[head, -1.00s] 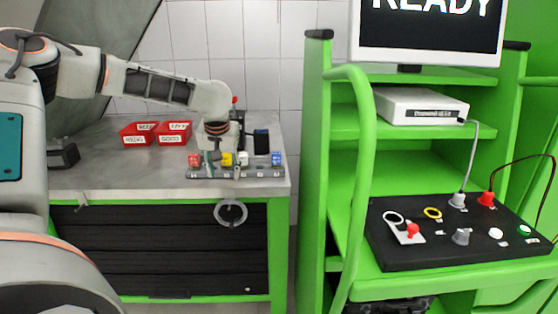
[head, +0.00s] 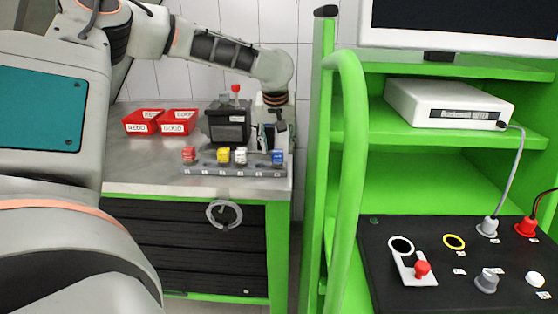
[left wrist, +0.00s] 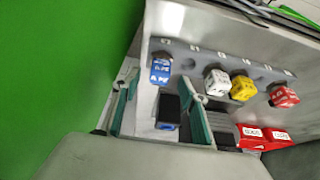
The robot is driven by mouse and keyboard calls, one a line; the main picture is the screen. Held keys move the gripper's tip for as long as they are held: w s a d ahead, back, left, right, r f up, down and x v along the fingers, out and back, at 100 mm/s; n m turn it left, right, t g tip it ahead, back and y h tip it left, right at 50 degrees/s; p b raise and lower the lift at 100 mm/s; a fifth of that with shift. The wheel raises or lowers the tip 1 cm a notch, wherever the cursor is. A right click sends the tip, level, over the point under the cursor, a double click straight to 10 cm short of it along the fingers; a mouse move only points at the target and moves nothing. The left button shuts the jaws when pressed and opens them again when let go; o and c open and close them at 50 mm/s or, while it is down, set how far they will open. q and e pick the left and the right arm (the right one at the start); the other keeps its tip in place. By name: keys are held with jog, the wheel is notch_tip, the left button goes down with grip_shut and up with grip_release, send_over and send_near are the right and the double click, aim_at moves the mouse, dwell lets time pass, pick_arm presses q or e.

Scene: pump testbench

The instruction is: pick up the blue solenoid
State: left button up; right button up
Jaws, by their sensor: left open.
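The blue solenoid (head: 277,157) stands at the right end of a grey rail (head: 205,170) on the workbench. It also shows in the left wrist view (left wrist: 161,67), at the left end of the row. My left gripper (head: 270,138) points down just behind and above it, fingers apart and empty. In the left wrist view the two green-lined fingers (left wrist: 159,83) are spread, with the blue solenoid beyond their tips and roughly between them. I cannot tell the exact gap. My right gripper is in neither view.
White (head: 240,156), yellow (head: 223,156) and red (head: 189,155) solenoids share the rail. A black box (left wrist: 168,110) lies under the gripper. Red bins (head: 179,122) and a dark device with a red knob (head: 228,122) stand behind. A green rack (head: 322,130) borders the bench's right.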

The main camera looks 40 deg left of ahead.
aim_at(278, 152)
pick_arm(q)
jog(key=x, duration=0.4)
jog(key=shift+r, duration=0.1)
jog(key=shift+c, duration=0.7)
jog(key=c, duration=0.9)
jog(key=shift+o, duration=0.2)
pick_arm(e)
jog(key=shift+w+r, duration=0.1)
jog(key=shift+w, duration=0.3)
pick_arm(q)
notch_tip(278, 152, up, 20)
jog(key=p, duration=0.2)
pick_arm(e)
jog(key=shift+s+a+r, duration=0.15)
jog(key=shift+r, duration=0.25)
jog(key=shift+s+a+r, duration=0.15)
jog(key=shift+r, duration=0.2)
